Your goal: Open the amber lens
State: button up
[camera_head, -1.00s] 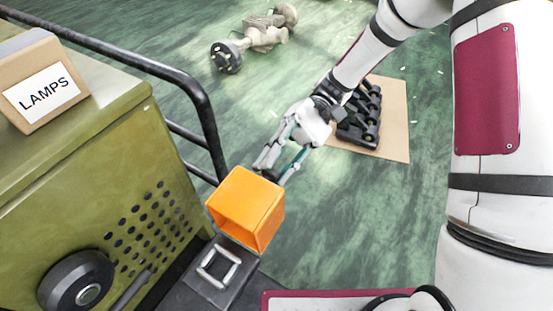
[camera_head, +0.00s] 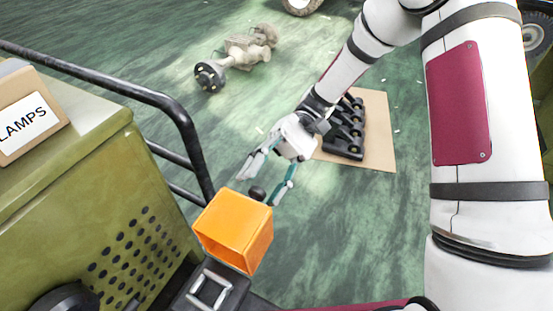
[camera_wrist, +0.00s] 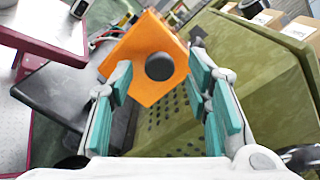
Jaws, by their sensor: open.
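The amber lens (camera_head: 233,230) is an orange, box-like cover, tilted, with its hollow side facing the head camera. It stands raised at the far end of a dark mount with a square metal frame (camera_head: 209,289). A round black knob (camera_head: 257,193) sits on its outer face, the side toward my gripper (camera_head: 263,188). In the wrist view the lens (camera_wrist: 145,50) shows its flat outer face, with the knob (camera_wrist: 160,67) between my two spread fingers. My gripper (camera_wrist: 162,72) is open and holds nothing. Whether a fingertip touches the lens I cannot tell.
An olive-green cabinet (camera_head: 100,220) with a vent stands at left, with a LAMPS box (camera_head: 30,115) on top. A black rail (camera_head: 150,95) runs along it. A cardboard sheet with a black part (camera_head: 345,130) and a grey axle (camera_head: 238,55) lie on the open green floor.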

jog(key=v, duration=1.1)
jog(key=s+d+r+m+t+h, duration=0.1)
jog(key=s+d+r+t+h, duration=0.3)
jog(key=s+d+t, duration=0.3)
jog(key=s+d+r+m+t+h, duration=0.2)
jog(key=s+d+r+t+h, duration=0.2)
jog(key=s+t, duration=0.5)
notch_tip(320, 180, up, 4)
jog(key=d+t, duration=0.2)
jog(key=t, duration=0.2)
jog(key=shift+d+f+h, duration=0.25)
jog(key=shift+d+h, duration=0.1)
jog(key=shift+h, duration=0.05)
jog(key=shift+a, duration=0.1)
